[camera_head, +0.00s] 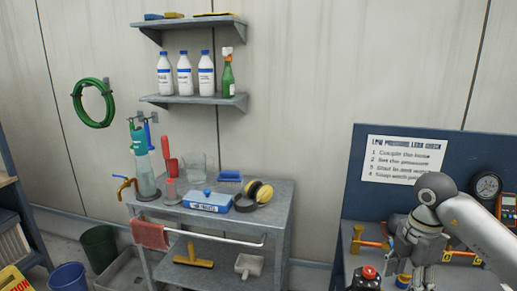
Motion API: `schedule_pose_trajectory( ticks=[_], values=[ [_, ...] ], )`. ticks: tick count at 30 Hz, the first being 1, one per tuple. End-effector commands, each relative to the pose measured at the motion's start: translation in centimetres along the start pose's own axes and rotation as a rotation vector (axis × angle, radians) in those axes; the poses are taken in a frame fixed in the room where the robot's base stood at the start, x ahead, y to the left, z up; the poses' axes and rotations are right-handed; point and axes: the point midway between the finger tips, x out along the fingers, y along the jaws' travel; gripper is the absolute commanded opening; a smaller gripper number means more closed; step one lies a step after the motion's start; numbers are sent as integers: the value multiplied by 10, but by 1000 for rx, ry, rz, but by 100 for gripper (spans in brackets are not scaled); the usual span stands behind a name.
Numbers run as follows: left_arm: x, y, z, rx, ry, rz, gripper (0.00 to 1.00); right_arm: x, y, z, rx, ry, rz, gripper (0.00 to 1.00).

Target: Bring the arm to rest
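My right arm comes in from the right edge, over the bench with the blue back panel. Its gripper (408,268) points down near the bench top, and its fingers are too small and partly hidden to tell open from shut. I cannot tell whether it touches anything. My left gripper is not in view.
A grey metal cart (285,222) with bottles, a blue box (207,202) and ear muffs stands left of centre. Wall shelves (190,98) hold bottles.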

Motion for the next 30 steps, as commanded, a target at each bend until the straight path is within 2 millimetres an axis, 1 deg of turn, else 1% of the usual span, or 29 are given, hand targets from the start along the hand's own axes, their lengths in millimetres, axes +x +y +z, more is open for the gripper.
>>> schedule_pose_trajectory(
  ticks=[1,7,11,14,17,19,20,21,22,24,26,27,29,30],
  values=[
    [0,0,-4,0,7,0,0,6,3,-12,-32,31,12,57],
    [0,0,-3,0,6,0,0,19,13,-51,-145,151,74,57],
    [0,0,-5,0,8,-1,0,27,19,-87,-232,258,134,57],
    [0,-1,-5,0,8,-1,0,31,23,-120,-303,360,191,57],
    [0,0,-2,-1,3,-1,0,31,25,-158,-376,481,265,57],
    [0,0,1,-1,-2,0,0,28,26,-190,-428,590,335,57],
    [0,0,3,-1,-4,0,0,25,26,-204,-447,642,370,57],
    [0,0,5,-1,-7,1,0,20,25,-226,-473,720,424,57],
    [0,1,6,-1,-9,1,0,14,24,-241,-488,783,470,57],
    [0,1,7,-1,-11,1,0,-5,22,-274,-504,930,590,57],
    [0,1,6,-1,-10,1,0,-24,21,-296,-492,1048,698,57],
    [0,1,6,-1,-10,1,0,-37,21,-306,-472,1121,771,57],
    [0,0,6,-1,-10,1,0,-58,22,-316,-421,1219,882,57],
    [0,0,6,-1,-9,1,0,-71,23,-319,-373,1277,956,57]
  ],
)
